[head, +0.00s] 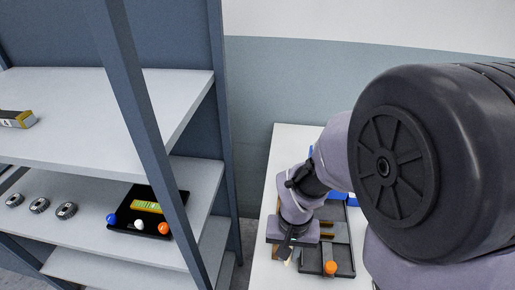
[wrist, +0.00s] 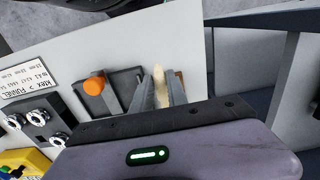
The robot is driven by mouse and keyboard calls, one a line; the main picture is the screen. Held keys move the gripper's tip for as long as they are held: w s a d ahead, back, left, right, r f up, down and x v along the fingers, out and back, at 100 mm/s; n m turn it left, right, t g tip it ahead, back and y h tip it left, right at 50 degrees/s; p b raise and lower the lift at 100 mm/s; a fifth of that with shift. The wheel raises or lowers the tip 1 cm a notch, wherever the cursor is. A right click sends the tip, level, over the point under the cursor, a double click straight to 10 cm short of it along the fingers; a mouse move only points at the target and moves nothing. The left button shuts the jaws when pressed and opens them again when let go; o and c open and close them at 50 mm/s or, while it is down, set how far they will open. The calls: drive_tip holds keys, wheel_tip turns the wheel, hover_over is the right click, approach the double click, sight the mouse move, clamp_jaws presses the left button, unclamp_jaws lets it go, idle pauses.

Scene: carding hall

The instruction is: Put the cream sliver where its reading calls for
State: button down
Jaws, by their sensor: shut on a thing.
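The cream sliver (wrist: 159,76) is upright between the fingers of my gripper (wrist: 160,92) in the wrist view, and the jaws are shut on it. In the head view my gripper (head: 286,252) is low over the front left of the white table, and the sliver is too small there to make out surely. A dark device with an orange knob (wrist: 96,84) is just left of the fingers in the wrist view. The orange knob also shows in the head view (head: 330,268). No reading for the sliver is legible.
A white table (head: 290,145) holds a dark tray-like unit (head: 336,228); blue things behind are mostly hidden by my arm. On the left rack, a black board (head: 128,222) carries a yellow-green display and blue, white and orange balls. A printed label (wrist: 24,72) shows in the wrist view.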

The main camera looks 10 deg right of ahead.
drive_tip(key=w, duration=0.3)
drive_tip(key=w+f, duration=0.1)
drive_tip(key=w, duration=0.1)
drive_tip(key=shift+w+b, duration=0.2)
drive_tip(key=shift+b, duration=0.2)
drive_tip(key=shift+f+b, duration=1.2)
drive_tip(key=shift+f, duration=0.65)
drive_tip(key=c, duration=1.3)
unclamp_jaws()
drive_tip(key=shift+r, duration=0.1)
drive_tip(key=shift+r, duration=0.1)
